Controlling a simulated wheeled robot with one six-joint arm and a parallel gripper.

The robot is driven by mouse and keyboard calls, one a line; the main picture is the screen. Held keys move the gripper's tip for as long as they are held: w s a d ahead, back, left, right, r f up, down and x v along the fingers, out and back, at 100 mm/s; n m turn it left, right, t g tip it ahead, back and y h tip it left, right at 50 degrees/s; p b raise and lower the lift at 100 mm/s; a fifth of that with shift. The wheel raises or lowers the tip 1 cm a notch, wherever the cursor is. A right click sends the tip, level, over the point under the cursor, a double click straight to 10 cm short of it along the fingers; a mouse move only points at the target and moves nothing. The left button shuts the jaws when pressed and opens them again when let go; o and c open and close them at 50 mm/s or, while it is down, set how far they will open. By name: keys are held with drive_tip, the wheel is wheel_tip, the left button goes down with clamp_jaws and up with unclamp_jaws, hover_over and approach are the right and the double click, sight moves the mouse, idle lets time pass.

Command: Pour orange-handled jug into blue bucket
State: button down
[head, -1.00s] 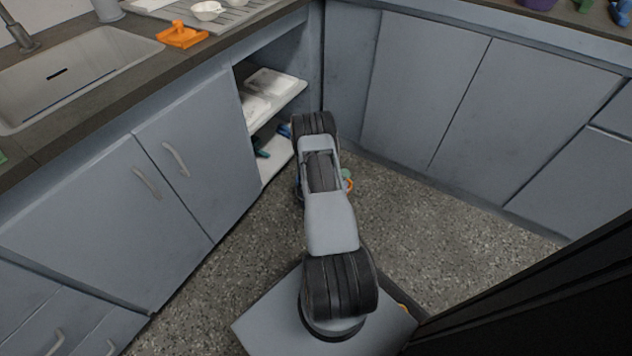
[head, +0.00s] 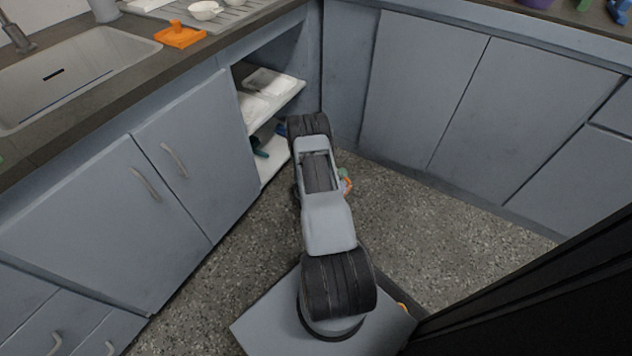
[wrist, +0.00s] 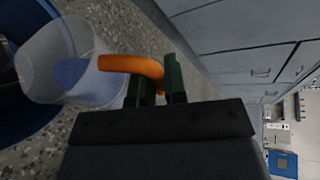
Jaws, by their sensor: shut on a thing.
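The clear jug (wrist: 58,62) with its orange handle (wrist: 135,66) is at the left of the wrist view. My gripper (wrist: 160,84), with dark green fingers, is shut on the orange handle. The blue bucket (wrist: 42,127) is behind the jug at the left edge, partly cut off and partly seen through the clear wall. The jug overlaps the bucket's opening in this view. I cannot tell the jug's exact tilt or whether anything flows. In the head view my arm hides the gripper, the bucket and most of the jug; a bit of orange (head: 347,185) shows beside it.
An open cabinet with white shelves (head: 270,165) stands just left of my arm's end. Closed grey cabinets (head: 425,90) line the back and right. The counter at upper left holds a sink (head: 70,75), an orange item (head: 180,36) and white bowls. Speckled floor (head: 430,225) is clear at right.

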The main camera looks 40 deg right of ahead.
drive_tip(key=shift+w+a+f+n+g, duration=0.1)
drive_tip(key=shift+w+n+g, duration=0.2)
drive_tip(key=shift+w+n, duration=0.1)
idle(0.6)
drive_tip(key=shift+w+a+r+n+g+h+b, duration=0.1)
drive_tip(key=shift+w+r+n+h+b, duration=0.1)
drive_tip(key=shift+w, duration=0.25)
drive_tip(key=shift+w+a+r+n+g+h+b, duration=0.1)
drive_tip(key=shift+w+r+n+b, duration=0.05)
drive_tip(key=shift+w, duration=0.3)
drive_tip(key=shift+w+a+r+n+g+h+b, duration=0.1)
drive_tip(key=shift+w+r+n+b, duration=0.1)
drive_tip(key=shift+w, duration=0.25)
drive_tip(key=shift+w, duration=0.1)
drive_tip(key=shift+w+a+f+n+b, duration=0.1)
drive_tip(key=shift+w+f+n+b, duration=0.15)
drive_tip(key=shift+w+n+b, duration=0.3)
